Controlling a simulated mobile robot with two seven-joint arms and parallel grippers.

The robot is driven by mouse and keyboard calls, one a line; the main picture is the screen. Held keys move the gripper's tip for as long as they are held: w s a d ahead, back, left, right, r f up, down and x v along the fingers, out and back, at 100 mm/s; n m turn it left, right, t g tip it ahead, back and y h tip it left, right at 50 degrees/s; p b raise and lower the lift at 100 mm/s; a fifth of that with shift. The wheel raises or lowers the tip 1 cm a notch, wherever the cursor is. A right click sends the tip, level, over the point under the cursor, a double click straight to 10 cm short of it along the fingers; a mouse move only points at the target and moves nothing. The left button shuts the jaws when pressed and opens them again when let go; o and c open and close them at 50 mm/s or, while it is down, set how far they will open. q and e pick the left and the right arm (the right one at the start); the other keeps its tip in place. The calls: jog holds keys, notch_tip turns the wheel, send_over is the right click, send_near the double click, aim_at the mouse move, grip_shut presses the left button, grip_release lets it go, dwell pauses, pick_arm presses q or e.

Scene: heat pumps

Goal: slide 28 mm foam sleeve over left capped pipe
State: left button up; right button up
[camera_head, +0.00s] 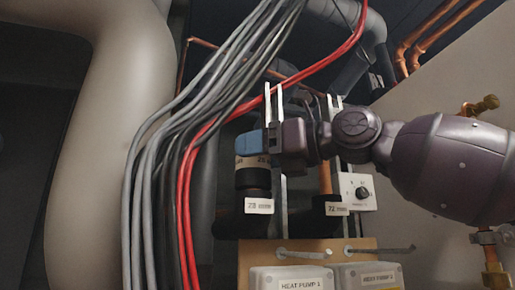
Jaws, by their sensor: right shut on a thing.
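My right gripper (270,146) comes in from the right and is shut at the top of a dark foam sleeve (253,181) with a tan band marked 28. A blue piece (248,143) shows at the sleeve's top beside the fingers; I cannot tell whether it is the pipe's cap. The sleeve stands upright just above a wider black base with a white 28 mm label (258,206). The left capped pipe cannot be made out, so I cannot tell whether the sleeve is around it. My left gripper is not in view.
A bundle of grey, black and red cables (187,180) hangs close to the left of the sleeve. Two heat pump boxes (290,279) sit below.

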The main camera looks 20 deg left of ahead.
dwell(0.3)
jog(key=o, duration=0.7)
